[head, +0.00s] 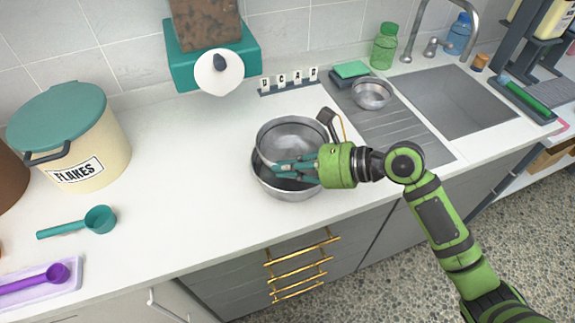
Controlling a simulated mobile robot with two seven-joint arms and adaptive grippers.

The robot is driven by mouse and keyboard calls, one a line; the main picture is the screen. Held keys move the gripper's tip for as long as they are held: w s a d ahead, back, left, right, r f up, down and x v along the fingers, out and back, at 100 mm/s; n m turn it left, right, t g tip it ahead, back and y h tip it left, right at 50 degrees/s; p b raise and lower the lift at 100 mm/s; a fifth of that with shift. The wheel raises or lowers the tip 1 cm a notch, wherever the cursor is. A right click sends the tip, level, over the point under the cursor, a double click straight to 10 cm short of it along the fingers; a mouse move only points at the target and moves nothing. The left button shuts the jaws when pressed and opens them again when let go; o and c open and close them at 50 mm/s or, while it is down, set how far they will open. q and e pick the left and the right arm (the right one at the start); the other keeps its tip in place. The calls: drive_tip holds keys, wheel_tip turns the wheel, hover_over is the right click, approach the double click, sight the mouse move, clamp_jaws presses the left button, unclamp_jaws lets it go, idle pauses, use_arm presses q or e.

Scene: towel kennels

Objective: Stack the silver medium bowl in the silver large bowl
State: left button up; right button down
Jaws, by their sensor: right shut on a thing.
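The silver medium bowl (290,132) is in the middle of the counter in the head view, over the silver large bowl (266,183). The large bowl stands on the white counter, and its front and left wall show below the medium bowl. My right gripper (290,169) comes in from the right and is shut on the near side of the medium bowl. The gripper hides part of both bowls. I cannot tell whether the medium bowl touches the large bowl's inside. My left gripper is not in view.
A smaller silver bowl (371,94) stands on the drainboard (385,122) beside the sink (452,103). A teal-lidded flakes bin (105,150), a teal scoop (99,220) and a purple scoop (57,273) are at left. A teal dispenser (243,45) is behind. The counter left of the bowls is clear.

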drive_tip(key=shift+f, duration=0.2)
drive_tip(key=shift+f+p, duration=0.35)
drive_tip(key=c, duration=1.4)
unclamp_jaws()
drive_tip(key=shift+o, duration=0.2)
drive_tip(key=r+b+v, duration=0.1)
drive_tip(key=b+v, duration=0.1)
drive_tip(key=v, duration=1)
drive_tip(key=shift+r, duration=0.1)
